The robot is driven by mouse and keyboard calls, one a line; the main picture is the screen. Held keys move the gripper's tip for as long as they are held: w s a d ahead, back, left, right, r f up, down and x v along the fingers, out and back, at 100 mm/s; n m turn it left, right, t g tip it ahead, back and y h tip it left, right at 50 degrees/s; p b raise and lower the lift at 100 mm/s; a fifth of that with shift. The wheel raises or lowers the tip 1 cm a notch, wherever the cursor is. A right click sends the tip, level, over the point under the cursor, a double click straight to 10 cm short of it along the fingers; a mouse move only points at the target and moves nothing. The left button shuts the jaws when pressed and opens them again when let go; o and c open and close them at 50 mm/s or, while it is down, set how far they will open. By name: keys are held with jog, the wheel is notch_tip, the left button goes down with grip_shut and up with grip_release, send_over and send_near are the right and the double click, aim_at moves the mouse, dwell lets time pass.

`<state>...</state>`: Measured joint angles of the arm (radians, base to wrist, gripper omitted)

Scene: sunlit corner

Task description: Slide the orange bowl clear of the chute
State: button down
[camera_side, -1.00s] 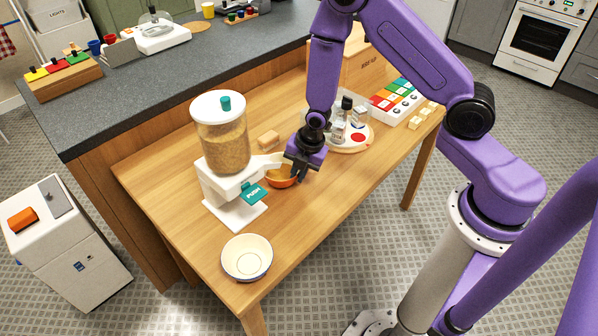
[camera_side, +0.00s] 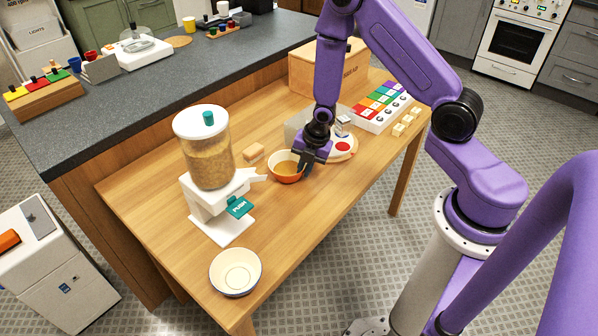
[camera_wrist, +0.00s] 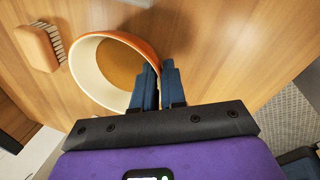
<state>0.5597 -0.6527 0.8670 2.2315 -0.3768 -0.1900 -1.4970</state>
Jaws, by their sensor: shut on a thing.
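The orange bowl (camera_side: 285,178), cream inside with a tan content, sits on the wooden table just right of the chute (camera_side: 254,174). A narrow gap shows between the chute tip and the bowl in the side view. The chute belongs to a white dispenser (camera_side: 209,165) with a clear jar of grain and a green PUSH lever. My gripper (camera_side: 304,167) is shut on the bowl's right rim. In the wrist view the dark fingers (camera_wrist: 158,84) pinch the rim of the bowl (camera_wrist: 84,72); the fingers partly hide that rim.
A wooden brush (camera_side: 253,152) lies behind the bowl, left of it in the wrist view (camera_wrist: 37,46). A cream bowl (camera_side: 235,272) stands at the front left. A round board (camera_side: 343,150), colored tile tray (camera_side: 384,107) and bread box (camera_side: 325,68) stand to the right and behind.

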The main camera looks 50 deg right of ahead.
jog(key=shift+d, duration=0.5)
jog(key=c, duration=1.1)
grip_release()
